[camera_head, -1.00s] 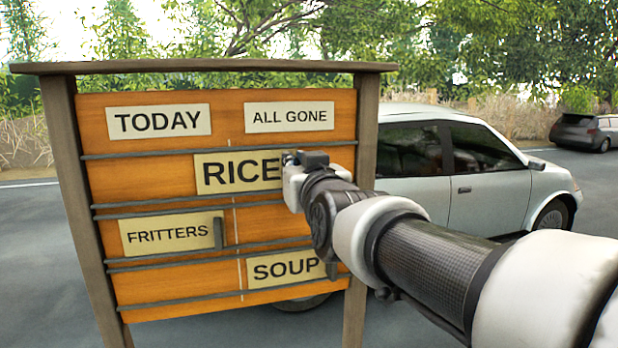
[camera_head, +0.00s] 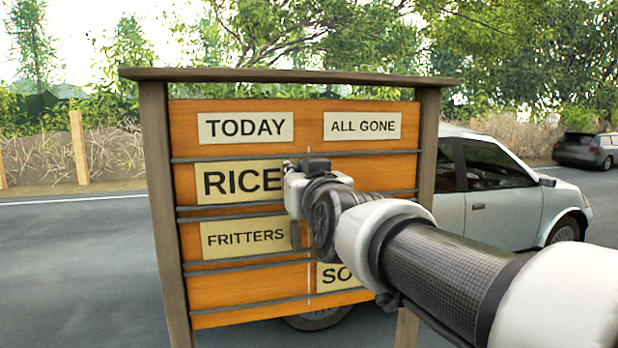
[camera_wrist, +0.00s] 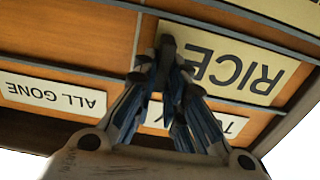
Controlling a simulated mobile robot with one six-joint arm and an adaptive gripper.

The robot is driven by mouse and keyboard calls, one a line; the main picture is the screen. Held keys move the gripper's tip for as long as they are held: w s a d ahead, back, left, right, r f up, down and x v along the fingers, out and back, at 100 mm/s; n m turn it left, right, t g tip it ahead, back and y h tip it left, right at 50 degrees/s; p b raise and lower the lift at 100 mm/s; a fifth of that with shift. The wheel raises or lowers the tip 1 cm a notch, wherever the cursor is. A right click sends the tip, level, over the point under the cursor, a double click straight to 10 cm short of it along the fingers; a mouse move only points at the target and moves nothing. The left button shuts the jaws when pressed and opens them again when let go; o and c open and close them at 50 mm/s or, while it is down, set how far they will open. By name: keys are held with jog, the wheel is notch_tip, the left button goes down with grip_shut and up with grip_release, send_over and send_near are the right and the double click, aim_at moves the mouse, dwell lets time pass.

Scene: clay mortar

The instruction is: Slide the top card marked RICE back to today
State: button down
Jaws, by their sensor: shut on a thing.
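The RICE card (camera_head: 238,180) is in the top row of the orange board, left of the thin centre line, under the TODAY label (camera_head: 245,127). The ALL GONE label (camera_head: 362,126) is at the top right. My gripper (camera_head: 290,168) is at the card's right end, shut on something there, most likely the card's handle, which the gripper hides. The wrist view shows the scene upside down, with the gripper's fingers (camera_wrist: 160,62) close together at the end of the RICE card (camera_wrist: 232,62). The TODAY label is partly hidden behind the fingers there.
The FRITTERS card (camera_head: 245,237) with its dark handle is in the row below, on the left. The SOUP card (camera_head: 335,276) is lower right, partly hidden by my arm. Dark rails (camera_head: 235,262) separate the rows. A parked car (camera_head: 500,195) stands behind the board.

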jog(key=c, duration=1.6)
grip_release()
jog(key=shift+a, duration=0.3)
jog(key=shift+c, duration=0.2)
jog(key=shift+d, duration=0.15)
jog(key=shift+s, duration=0.15)
jog(key=v, duration=1.2)
